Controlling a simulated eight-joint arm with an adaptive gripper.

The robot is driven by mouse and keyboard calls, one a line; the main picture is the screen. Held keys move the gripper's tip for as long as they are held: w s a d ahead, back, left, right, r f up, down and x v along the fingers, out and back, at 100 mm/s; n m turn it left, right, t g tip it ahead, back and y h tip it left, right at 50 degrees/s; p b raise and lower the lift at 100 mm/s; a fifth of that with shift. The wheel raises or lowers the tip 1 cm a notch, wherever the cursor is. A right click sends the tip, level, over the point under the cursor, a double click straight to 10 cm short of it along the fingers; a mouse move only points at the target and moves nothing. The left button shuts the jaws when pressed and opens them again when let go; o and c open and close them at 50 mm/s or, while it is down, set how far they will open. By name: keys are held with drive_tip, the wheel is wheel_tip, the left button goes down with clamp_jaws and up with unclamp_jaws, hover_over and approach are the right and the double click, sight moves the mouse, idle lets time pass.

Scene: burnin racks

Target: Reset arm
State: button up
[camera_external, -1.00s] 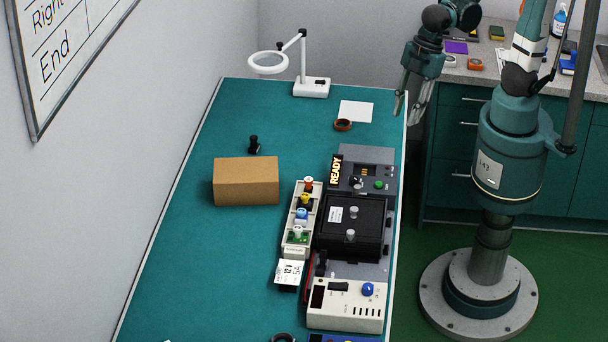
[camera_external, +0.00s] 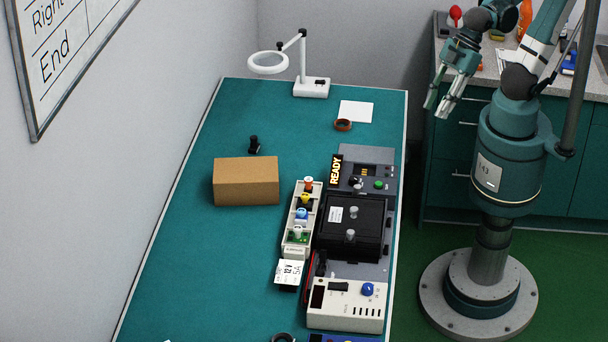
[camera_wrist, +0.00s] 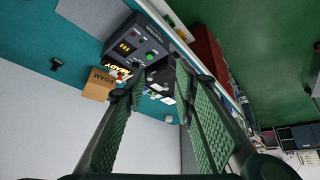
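My gripper (camera_external: 440,104) is raised to the right of the table's far right corner, in front of the counter. Its two fingers are spread apart with nothing between them. In the wrist view my gripper (camera_wrist: 160,110) shows two green padded fingers with a clear gap. The arm stands on its round base on the green floor, right of the table.
The teal table (camera_external: 180,265) holds a burn-in station (camera_external: 378,157) with a READY display, a black lidded box (camera_external: 370,212), a component tray (camera_external: 290,248), a cardboard box (camera_external: 246,182) and a magnifier lamp (camera_external: 311,87). A counter (camera_external: 470,100) stands behind the arm.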

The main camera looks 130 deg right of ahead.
drive_tip(key=shift+s+a+f+m+t, duration=0.1)
drive_tip(key=shift+s+f+m+t, duration=0.1)
drive_tip(key=shift+s+f, duration=0.3)
drive_tip(key=shift+s+f+m+t, duration=0.1)
drive_tip(key=shift+s+f+t, duration=0.1)
drive_tip(key=shift+s, duration=0.5)
drive_tip(key=shift+r, duration=0.1)
idle(2.5)
